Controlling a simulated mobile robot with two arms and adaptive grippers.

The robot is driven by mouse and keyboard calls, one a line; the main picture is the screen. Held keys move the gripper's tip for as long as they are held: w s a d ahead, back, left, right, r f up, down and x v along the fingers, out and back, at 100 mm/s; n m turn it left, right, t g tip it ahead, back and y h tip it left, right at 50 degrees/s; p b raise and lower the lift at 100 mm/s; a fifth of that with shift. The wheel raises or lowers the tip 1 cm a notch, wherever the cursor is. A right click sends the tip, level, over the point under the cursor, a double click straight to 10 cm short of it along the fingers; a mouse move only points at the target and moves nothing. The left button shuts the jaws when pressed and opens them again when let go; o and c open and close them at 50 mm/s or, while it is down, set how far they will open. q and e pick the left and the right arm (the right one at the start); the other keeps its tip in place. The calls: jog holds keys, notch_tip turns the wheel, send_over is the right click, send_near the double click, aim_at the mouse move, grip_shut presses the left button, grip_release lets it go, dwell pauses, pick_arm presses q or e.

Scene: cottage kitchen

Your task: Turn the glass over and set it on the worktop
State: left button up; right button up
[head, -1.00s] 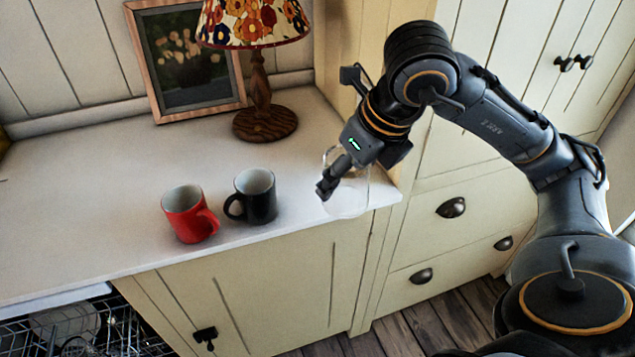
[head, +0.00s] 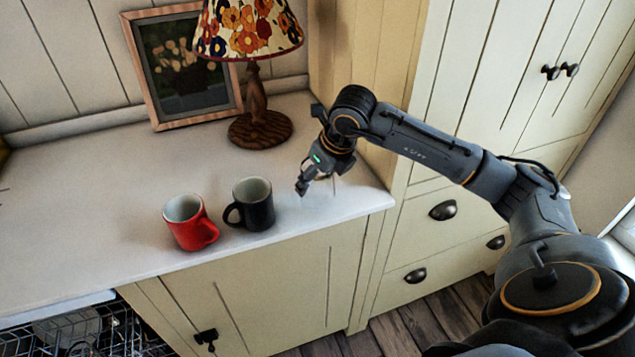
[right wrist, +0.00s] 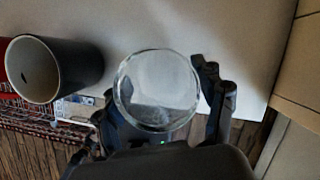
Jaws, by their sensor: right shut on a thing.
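The clear glass (head: 322,187) is between the fingers of my right gripper (head: 304,186), near the front right part of the worktop (head: 100,215). It is faint in the head view, so I cannot tell whether it touches the surface. In the right wrist view the glass (right wrist: 157,90) shows as a round, clear end facing the camera. The fingers of my right gripper (right wrist: 160,112) lie on both sides of it, shut on it. I cannot tell whether that end is the mouth or the base. My left gripper is not in view.
A black mug (head: 252,205) stands left of the glass, with a red mug (head: 190,222) beside it. A lamp (head: 260,130) and a framed picture (head: 185,70) stand behind. A tall cupboard (head: 362,70) bounds the right. A dish rack (head: 95,335) is below the front edge.

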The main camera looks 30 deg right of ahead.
jog(key=shift+f+p, duration=0.3)
jog(key=shift+f, duration=0.75)
jog(key=shift+f, duration=0.15)
jog(key=o, duration=1.4)
jog(key=shift+s, duration=0.1)
jog(key=shift+r, duration=0.3)
jog(key=b+v, duration=0.1)
jog(key=v, duration=1)
jog(key=shift+s+r+b, duration=0.1)
jog(key=shift+r+b, duration=0.25)
